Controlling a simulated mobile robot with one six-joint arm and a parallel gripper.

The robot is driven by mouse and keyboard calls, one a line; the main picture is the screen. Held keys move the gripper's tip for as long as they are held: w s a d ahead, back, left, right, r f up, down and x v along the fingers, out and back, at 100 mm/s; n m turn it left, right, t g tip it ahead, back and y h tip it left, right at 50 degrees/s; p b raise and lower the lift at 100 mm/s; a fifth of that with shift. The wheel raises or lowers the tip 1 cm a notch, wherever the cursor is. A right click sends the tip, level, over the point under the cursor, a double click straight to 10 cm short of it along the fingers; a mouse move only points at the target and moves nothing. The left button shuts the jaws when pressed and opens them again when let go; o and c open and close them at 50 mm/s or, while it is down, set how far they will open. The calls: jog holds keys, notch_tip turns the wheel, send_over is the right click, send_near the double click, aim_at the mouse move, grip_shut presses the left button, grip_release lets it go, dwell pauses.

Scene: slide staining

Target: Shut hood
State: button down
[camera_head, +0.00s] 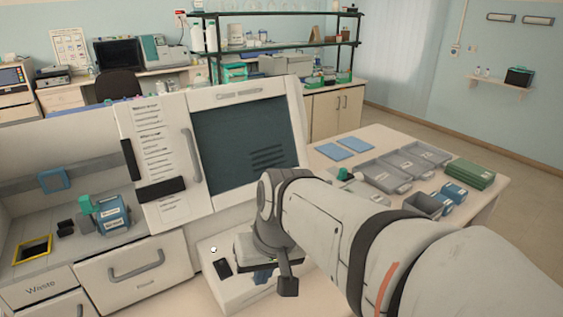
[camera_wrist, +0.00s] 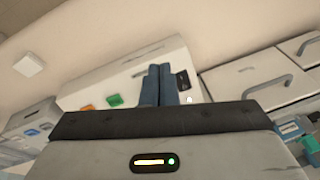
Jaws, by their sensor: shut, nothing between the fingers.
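A white machine has a large dark-windowed panel (camera_head: 240,140) that leans back, with a label along its top edge. To its left stands a white panel with printed text and a vertical handle (camera_head: 192,155). I cannot tell for certain which one is the hood. My gripper (camera_head: 263,277) is low in front of the windowed panel, mostly hidden by my wrist. In the wrist view its blue fingers (camera_wrist: 158,82) are together and empty, over the machine's white front.
Drawers (camera_head: 135,270) with handles sit below the bay. Green and orange buttons (camera_wrist: 115,100) show near my fingers in the wrist view. Grey trays (camera_head: 385,175), blue pads (camera_head: 344,149) and a green stack (camera_head: 470,174) occupy the right bench.

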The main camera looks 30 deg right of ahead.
jog(key=w+d+m+t+y+b, duration=0.5)
jog(key=w+d+m+y+b, duration=0.15)
jog(key=w+d, duration=0.7)
jog(key=w+d+r+m+t+h+b, duration=0.2)
jog(key=d+m+t, duration=0.55)
jog(key=d, duration=1.45)
jog(key=w+a+n+t+p, duration=0.1)
jog(key=w+a+n+p, duration=0.1)
jog(key=w+a, duration=0.5)
jog(key=w+y, duration=0.1)
jog(key=w, duration=0.1)
jog(key=shift+w+a, duration=0.15)
jog(key=shift+w, duration=0.15)
jog(key=shift+t, duration=0.25)
